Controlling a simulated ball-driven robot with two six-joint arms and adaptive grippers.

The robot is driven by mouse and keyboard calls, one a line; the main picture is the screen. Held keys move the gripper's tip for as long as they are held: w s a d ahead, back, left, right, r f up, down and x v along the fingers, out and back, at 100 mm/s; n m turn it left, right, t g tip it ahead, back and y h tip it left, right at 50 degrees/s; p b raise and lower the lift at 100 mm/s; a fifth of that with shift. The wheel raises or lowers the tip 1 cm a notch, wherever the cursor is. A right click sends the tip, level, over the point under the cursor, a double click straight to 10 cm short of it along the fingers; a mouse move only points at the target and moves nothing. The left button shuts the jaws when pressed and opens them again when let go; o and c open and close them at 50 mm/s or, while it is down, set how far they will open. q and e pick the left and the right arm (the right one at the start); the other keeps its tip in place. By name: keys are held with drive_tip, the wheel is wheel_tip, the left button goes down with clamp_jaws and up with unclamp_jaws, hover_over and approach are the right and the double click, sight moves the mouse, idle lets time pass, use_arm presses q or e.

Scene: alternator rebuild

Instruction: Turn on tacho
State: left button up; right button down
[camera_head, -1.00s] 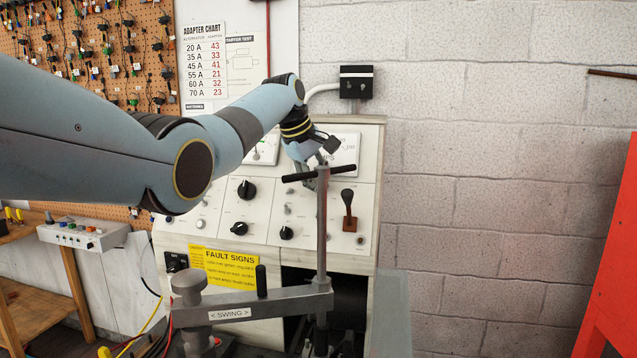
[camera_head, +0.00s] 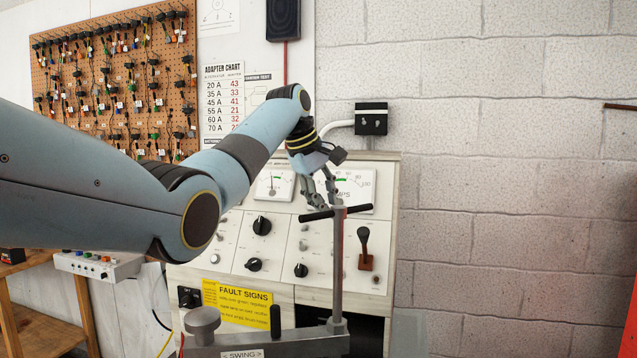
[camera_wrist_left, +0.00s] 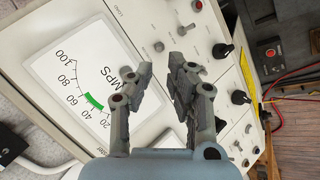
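The test bench's white control panel (camera_head: 240,235) carries knobs, small toggle switches and meters. The left wrist view shows the open gripper (camera_wrist_left: 162,85) beside the amps meter (camera_wrist_left: 82,82). Small metal toggles (camera_wrist_left: 158,46) stand on the panel beyond the fingertips. I cannot read which switch is the tacho's. In the head view a small switch (camera_head: 303,245) sits below the gripper. My right gripper is out of view.
A T-handled vertical post (camera_head: 338,265) stands in front of the panel, close to my left gripper. A brown-based lever (camera_head: 364,248) is to its right. Black knobs (camera_head: 262,226) are to the left. A black box (camera_head: 371,120) is on the wall above.

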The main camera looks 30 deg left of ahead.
use_arm(q)
drive_tip(key=v, duration=0.6)
idle(0.4)
